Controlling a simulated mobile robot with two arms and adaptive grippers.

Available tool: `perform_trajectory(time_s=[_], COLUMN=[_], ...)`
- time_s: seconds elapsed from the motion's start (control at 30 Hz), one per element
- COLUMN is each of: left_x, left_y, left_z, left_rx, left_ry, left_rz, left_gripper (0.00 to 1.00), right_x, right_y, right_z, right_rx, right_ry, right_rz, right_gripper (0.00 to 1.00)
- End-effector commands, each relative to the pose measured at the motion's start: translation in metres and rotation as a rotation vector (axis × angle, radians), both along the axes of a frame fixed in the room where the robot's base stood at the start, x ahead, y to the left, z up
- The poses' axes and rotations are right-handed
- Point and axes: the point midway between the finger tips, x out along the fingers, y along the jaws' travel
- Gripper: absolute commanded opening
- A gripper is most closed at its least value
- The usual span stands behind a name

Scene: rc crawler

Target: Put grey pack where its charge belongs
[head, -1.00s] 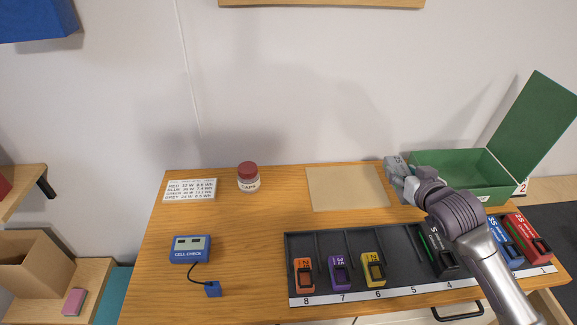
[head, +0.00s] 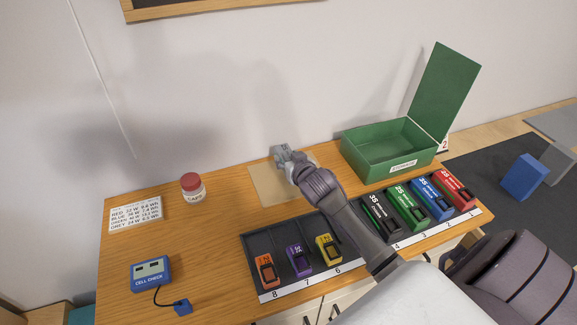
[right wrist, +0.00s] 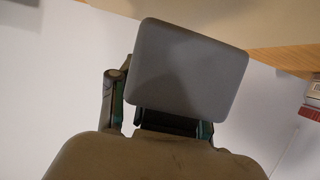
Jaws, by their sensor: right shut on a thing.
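My right gripper (head: 287,158) is shut on the grey pack (head: 282,151) and holds it at the far part of the tan mat (head: 268,191). I cannot tell whether the pack touches the mat. In the right wrist view the pack (right wrist: 188,67) shows a plain grey face between the fingers. The cell check meter (head: 151,273) lies front left, its cable running to a small blue plug (head: 182,308). A white card (head: 135,214) lists colours with W and Wh values, not fully legible. My left gripper is not in view.
The dark numbered rack (head: 262,243) holds orange, purple, yellow, black, green, blue and red packs. My right arm crosses it around slot 5. An open green box (head: 367,158) with raised lid stands back right. A red-lidded caps jar (head: 192,187) stands back left. The left-centre table is clear.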

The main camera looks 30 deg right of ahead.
Motion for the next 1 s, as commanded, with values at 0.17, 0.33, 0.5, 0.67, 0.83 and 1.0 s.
perform_trajectory(time_s=[0.17,0.33,0.5,0.67,0.83,1.0], left_x=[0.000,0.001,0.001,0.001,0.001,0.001], left_y=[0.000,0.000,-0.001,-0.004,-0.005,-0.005], left_z=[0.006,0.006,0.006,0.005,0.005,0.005], left_rx=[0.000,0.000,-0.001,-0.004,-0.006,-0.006], left_ry=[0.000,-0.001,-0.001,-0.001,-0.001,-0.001], left_rz=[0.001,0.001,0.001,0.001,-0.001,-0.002], left_gripper=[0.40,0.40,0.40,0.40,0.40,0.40], right_x=[-0.001,-0.001,-0.001,-0.001,-0.002,-0.001], right_y=[0.000,0.000,0.000,0.000,0.000,0.000], right_z=[-0.026,-0.033,-0.033,-0.037,-0.037,-0.036], right_rx=[-0.001,0.000,0.000,0.000,0.000,0.000], right_ry=[0.003,0.000,0.000,0.004,0.004,0.004], right_rz=[-0.001,0.001,0.001,0.000,0.000,0.000], right_gripper=[0.00,0.00,0.00,0.57,0.73,0.73])
